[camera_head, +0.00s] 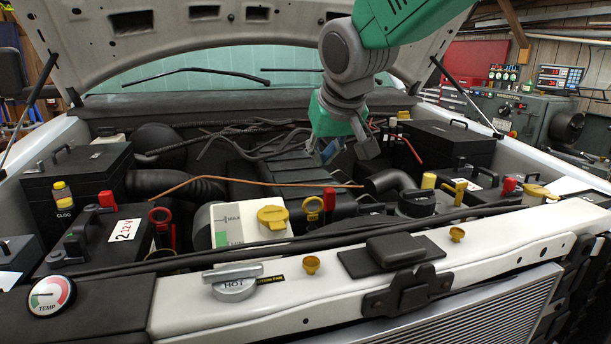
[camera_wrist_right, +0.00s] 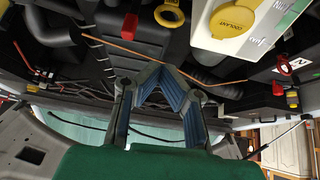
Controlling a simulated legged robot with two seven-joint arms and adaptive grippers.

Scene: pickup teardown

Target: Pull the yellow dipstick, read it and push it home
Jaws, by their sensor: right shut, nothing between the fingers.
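A yellow ring handle (camera_head: 313,208), which looks like the dipstick's, stands upright beside the coolant tank, next to a red-topped part (camera_head: 329,199). The ring also shows at the top of the right wrist view (camera_wrist_right: 169,14). Its shaft is hidden, so I cannot read it. My right gripper (camera_head: 348,155) is above the rear of the engine, behind the ring and apart from it. In the right wrist view its fingers (camera_wrist_right: 152,73) are shut with nothing between them. My left gripper is in neither view.
The white coolant tank (camera_head: 235,224) with its yellow cap (camera_head: 273,217) stands left of the ring. A copper-coloured rod (camera_head: 235,180) crosses behind it. A black hose (camera_head: 390,182) and cap (camera_head: 416,202) lie to the right. The raised hood (camera_head: 255,22) overhangs the bay.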

